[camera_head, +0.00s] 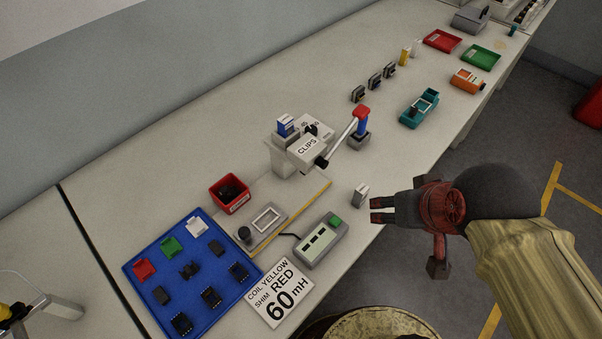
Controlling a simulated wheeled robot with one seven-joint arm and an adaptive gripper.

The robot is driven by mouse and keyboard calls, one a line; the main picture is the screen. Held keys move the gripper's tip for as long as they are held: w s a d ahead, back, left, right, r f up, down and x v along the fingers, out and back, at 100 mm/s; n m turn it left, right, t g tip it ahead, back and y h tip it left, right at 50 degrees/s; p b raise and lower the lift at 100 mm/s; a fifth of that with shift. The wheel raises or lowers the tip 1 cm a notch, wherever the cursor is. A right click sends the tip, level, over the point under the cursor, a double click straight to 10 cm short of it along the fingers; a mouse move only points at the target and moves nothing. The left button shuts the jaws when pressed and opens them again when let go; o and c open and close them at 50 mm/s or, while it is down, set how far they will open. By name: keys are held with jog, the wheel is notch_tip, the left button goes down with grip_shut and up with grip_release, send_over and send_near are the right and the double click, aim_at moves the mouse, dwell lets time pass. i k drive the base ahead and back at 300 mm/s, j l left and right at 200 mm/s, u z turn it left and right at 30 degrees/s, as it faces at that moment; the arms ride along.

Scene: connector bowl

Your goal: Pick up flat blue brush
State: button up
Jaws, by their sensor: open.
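I cannot make out a flat blue brush with certainty. A small blue and white piece (286,126) sits on top of the white device labelled CLIPS (306,150). My gripper (374,210) reaches in from the right at the bench's front edge, its two dark fingers pointing left. It is open, with nothing seen between the fingers. A small grey-white block (360,195) stands just beyond the fingertips, apart from them in the picture.
A blue tray (136,262) with small parts, a red bin (231,207), a grey box with a green button (322,240) and a printed card (281,292) lie on the left. Teal (412,118) and orange (467,81) items stand farther right. The bench's back strip is clear.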

aim_at(360, 133)
jog(key=i+l+u, duration=0.1)
jog(key=i+l, duration=0.15)
jog(key=i+l+u, duration=0.15)
jog(key=l, duration=0.3)
jog(key=i+l+u, duration=0.1)
jog(key=i+l, duration=0.2)
jog(key=l, duration=0.1)
